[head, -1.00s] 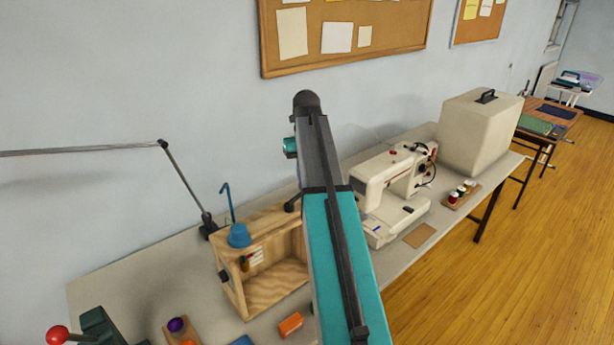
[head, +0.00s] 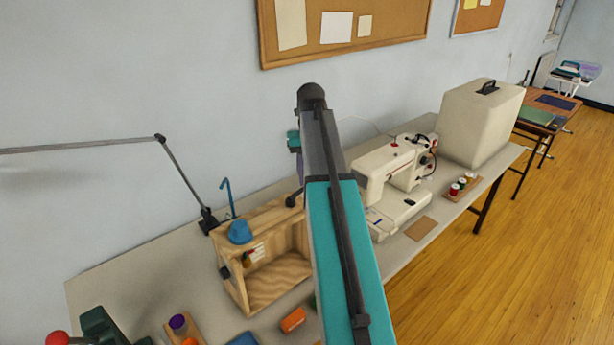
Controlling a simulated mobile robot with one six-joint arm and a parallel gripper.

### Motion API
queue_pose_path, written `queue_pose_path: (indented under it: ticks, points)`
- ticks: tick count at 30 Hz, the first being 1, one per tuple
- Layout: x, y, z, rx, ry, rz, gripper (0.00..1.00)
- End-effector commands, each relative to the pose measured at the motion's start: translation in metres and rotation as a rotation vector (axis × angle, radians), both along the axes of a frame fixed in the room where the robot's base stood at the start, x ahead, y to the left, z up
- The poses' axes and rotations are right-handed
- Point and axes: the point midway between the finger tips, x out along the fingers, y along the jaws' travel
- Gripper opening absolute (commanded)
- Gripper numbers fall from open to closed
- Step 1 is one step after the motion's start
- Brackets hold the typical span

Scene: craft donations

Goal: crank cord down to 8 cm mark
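A wooden box frame (head: 237,285) with an open front stands on the table, left of my arm. A pale card with marks (head: 258,251) shows inside it, too small to read. A small dark and reddish piece (head: 248,259) is beside the card; I cannot tell if it hangs on a cord. A dark knob (head: 224,272) sits on the box's left side, and a dark lever-like part (head: 293,199) shows at its upper right, beside my arm. I cannot tell which is the crank. No cord is clear. My arm crosses the middle; my gripper's fingers are not visible.
A jointed lamp arm (head: 181,178) stands left. An orange block (head: 292,320) lies in front. A sewing machine (head: 392,180) and beige case (head: 481,125) stand right on the table (head: 130,285).

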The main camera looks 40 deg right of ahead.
Motion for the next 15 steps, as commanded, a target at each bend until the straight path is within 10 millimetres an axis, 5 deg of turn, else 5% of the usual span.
queue_pose_path:
  ticks: [15]
  points:
    - [0.0012,0.0015,0.0018,0.002,-0.001,0.002,0.36]
